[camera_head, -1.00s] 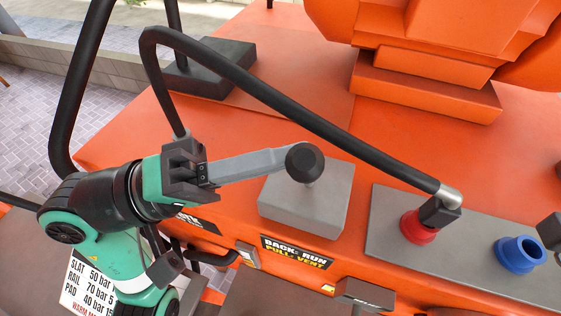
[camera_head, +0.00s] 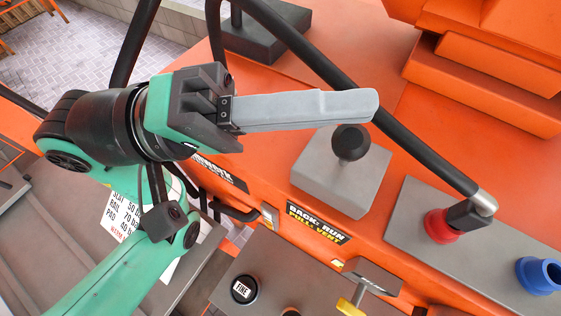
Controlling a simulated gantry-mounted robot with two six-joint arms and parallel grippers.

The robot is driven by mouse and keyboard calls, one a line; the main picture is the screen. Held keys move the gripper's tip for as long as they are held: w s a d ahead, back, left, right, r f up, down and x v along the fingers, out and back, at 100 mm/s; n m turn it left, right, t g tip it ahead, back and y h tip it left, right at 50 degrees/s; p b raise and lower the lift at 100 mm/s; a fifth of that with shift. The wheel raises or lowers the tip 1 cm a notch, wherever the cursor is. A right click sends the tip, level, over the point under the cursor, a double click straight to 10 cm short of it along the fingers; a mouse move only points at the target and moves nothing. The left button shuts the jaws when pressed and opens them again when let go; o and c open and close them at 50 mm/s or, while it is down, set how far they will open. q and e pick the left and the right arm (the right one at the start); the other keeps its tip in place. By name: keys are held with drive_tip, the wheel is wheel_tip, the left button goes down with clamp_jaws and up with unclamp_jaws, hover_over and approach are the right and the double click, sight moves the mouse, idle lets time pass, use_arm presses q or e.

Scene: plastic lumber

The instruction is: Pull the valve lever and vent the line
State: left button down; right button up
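The valve lever shows as a round black knob (camera_head: 351,145) above a grey square base (camera_head: 338,182) on the orange machine. Its shaft is mostly hidden under the knob. A label reading "BACK: RUN, PULL: VENT" (camera_head: 318,223) is in front of the base. My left gripper (camera_head: 372,105) reaches in from the left with its long grey fingers pointing right. The fingers cross the picture just above the knob and appear apart from it. They line up as one bar, so their gap is hidden. My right gripper is not in view.
A black hose (camera_head: 400,125) runs behind my fingers to a silver fitting at a red port (camera_head: 440,225). A blue port (camera_head: 538,275) is to its right.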

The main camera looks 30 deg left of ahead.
use_arm(q)
drive_tip(key=s+r+b, duration=0.1)
drive_tip(key=s+r, duration=0.2)
drive_tip(key=s, duration=0.2)
drive_tip(key=s+d+r+b, duration=0.1)
drive_tip(key=s+r, duration=0.2)
drive_tip(key=s, duration=0.3)
drive_tip(key=shift+s+d+r, duration=0.15)
drive_tip(key=shift+d+r, duration=0.05)
drive_tip(key=shift+r, duration=0.15)
